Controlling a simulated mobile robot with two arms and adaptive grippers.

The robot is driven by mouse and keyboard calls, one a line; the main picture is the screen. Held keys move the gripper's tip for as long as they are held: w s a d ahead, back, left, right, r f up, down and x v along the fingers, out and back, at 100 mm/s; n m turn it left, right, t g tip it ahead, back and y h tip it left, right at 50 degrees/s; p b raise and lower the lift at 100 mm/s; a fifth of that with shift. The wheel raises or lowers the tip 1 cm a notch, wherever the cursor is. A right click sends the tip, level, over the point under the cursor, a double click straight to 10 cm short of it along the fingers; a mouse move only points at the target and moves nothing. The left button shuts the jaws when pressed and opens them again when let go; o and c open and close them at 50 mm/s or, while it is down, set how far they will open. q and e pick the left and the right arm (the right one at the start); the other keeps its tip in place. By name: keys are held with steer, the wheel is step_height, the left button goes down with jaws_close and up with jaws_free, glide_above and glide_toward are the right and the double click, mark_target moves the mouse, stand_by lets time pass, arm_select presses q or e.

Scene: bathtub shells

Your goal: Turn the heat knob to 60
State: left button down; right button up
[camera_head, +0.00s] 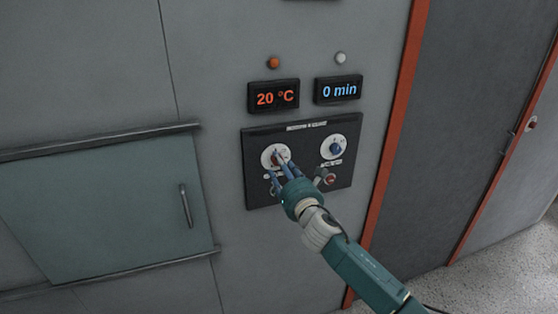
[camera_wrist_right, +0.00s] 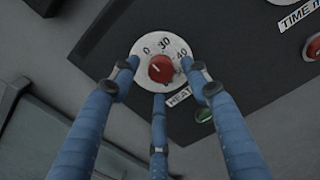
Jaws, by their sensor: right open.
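The heat knob (camera_wrist_right: 161,68) is red with a pale pointer line, on a white dial (camera_wrist_right: 150,48) marked 0, 30 and 40 in the right wrist view. The white heat dial also shows in the head view (camera_head: 267,156), partly hidden by my fingers. My right gripper (camera_head: 281,163) is at the heat knob. In the right wrist view its blue fingers are spread around the knob, open, with gaps to it. The temperature display (camera_head: 273,97) reads 20 °C. My left gripper is not in view.
The time knob (camera_head: 336,147) is blue on a white dial, right of the heat knob on the black panel (camera_head: 301,132). A red button (camera_head: 330,180) sits below it. The time display (camera_head: 338,89) reads 0 min. A hatch with a handle (camera_head: 186,206) is at left.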

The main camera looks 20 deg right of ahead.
steer(key=shift+w, duration=1.1)
steer(key=shift+d, duration=0.1)
steer(key=c, duration=1.1)
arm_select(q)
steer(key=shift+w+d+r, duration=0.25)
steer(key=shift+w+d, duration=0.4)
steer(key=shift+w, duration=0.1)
arm_select(e)
steer(key=shift+c, duration=0.3)
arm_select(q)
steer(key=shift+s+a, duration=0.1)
